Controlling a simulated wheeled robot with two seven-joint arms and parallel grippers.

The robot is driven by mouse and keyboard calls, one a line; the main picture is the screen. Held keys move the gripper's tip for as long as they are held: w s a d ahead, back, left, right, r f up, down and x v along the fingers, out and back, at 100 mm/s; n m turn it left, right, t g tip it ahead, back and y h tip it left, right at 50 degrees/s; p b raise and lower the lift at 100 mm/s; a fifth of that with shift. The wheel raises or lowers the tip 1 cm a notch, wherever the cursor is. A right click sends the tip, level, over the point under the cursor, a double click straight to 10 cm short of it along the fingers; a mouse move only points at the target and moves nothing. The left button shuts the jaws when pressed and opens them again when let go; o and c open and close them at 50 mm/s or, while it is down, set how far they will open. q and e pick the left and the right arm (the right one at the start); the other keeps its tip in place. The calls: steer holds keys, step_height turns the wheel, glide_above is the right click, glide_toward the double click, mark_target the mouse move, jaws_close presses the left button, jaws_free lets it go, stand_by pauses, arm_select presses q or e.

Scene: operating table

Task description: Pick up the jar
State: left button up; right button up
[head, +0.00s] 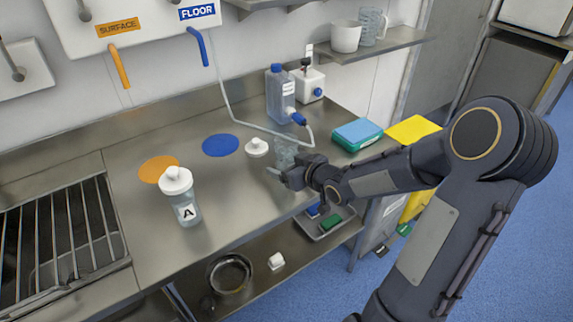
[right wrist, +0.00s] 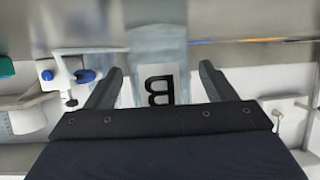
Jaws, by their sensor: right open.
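A clear jar labelled B (right wrist: 158,60) stands between the two fingers of my right gripper (right wrist: 161,72) in the right wrist view, its label facing the camera upside down. The fingers are open, with a gap visible on each side of the jar. In the head view this jar (head: 285,150) is partly hidden by my right gripper (head: 280,174). A second jar, labelled A (head: 184,204), stands upright with a white lid at the left of the steel counter. A loose white lid (head: 257,147) lies behind and left of jar B. My left gripper is not in view.
A blue disc (head: 220,145) and an orange disc (head: 158,168) lie on the counter (head: 228,205). A blue bottle (head: 280,95) with a tube and a white dispenser (head: 309,84) stand behind. Sponges (head: 357,133) lie right. A sink grate (head: 60,240) is at left.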

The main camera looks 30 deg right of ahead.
steer(key=shift+w+a+f, duration=0.1)
steer(key=shift+w, duration=0.2)
steer(key=shift+c, duration=0.5)
steer(key=c, duration=1)
steer(key=shift+r+p, duration=0.45)
steer(key=shift+r, duration=0.65)
steer(key=s+r+p, duration=0.1)
steer(key=r, duration=0.1)
steer(key=s+r+p, duration=0.1)
steer(key=s+r, duration=0.1)
steer(key=s+r+p, duration=0.1)
steer(key=r+p, duration=0.1)
steer(key=r, duration=0.1)
steer(key=shift+s+a, duration=0.1)
steer(key=shift+s, duration=0.25)
steer(key=p, duration=0.4)
glide_toward(296, 147)
steer(key=shift+s+a+r, duration=0.5)
steer(key=shift+s+a, duration=0.05)
steer(key=shift+a, duration=0.25)
steer(key=shift+s+a+r, duration=0.5)
steer(key=shift+a, duration=0.3)
